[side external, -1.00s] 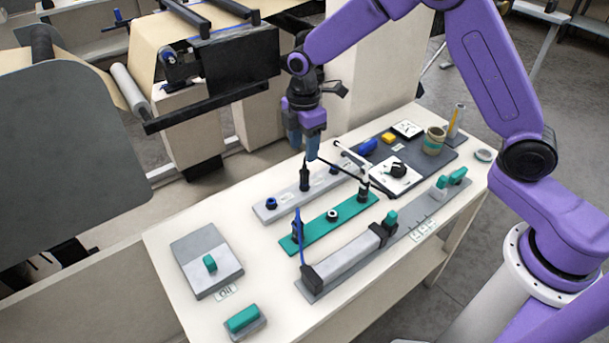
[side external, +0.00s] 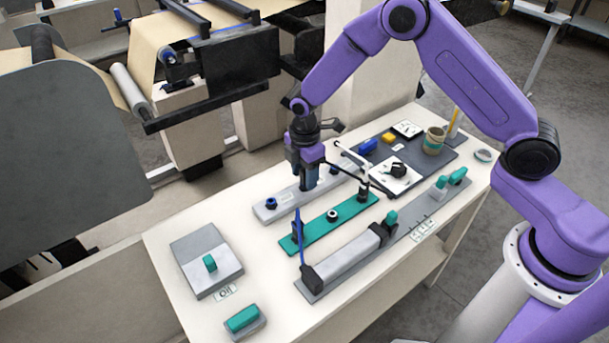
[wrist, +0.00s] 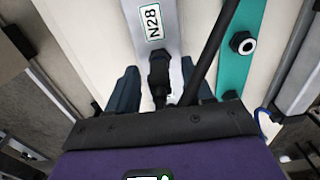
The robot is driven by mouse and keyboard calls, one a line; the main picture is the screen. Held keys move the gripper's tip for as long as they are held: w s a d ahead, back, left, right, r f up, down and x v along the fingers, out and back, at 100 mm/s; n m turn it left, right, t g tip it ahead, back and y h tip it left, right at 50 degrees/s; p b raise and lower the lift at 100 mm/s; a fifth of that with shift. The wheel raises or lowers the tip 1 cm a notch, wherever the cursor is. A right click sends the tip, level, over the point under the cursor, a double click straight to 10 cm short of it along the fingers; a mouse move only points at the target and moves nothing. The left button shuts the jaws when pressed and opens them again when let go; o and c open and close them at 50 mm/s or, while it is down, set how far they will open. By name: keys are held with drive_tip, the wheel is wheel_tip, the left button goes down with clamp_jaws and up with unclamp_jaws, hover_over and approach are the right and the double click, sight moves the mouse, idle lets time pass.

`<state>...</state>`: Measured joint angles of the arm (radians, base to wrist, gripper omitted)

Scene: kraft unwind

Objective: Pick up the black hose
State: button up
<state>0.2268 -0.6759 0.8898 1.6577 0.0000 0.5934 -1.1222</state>
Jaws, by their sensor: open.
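The black hose (side external: 345,176) runs from beside my gripper down to the right, toward the green strip (side external: 318,228). In the wrist view the hose (wrist: 207,50) passes to the right of a black connector (wrist: 160,75) and across the edge of the grey strip. The connector is on the grey strip (side external: 285,207), between my two fingers. My gripper (side external: 310,180) is open and pointing down around the connector. In the wrist view the fingers (wrist: 157,88) stand apart on both sides of it. I cannot tell if they touch it. The hose's near end is hidden by my gripper.
A grey rail (side external: 345,258) with a long block lies in front. A dark tray (side external: 440,157) with a yellow block and a cup stands at the right. A grey box (side external: 205,265) is at the left.

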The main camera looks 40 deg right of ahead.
clamp_jaws()
drive_tip(key=shift+r, duration=0.15)
drive_tip(key=shift+r, duration=0.65)
drive_tip(key=s+d+r, duration=0.4)
drive_tip(key=s+r, duration=0.7)
drive_tip(key=s, duration=0.2)
drive_tip(key=shift+s+r, duration=0.2)
drive_tip(key=shift+s, duration=0.05)
drive_tip(key=shift+r, duration=2.55)
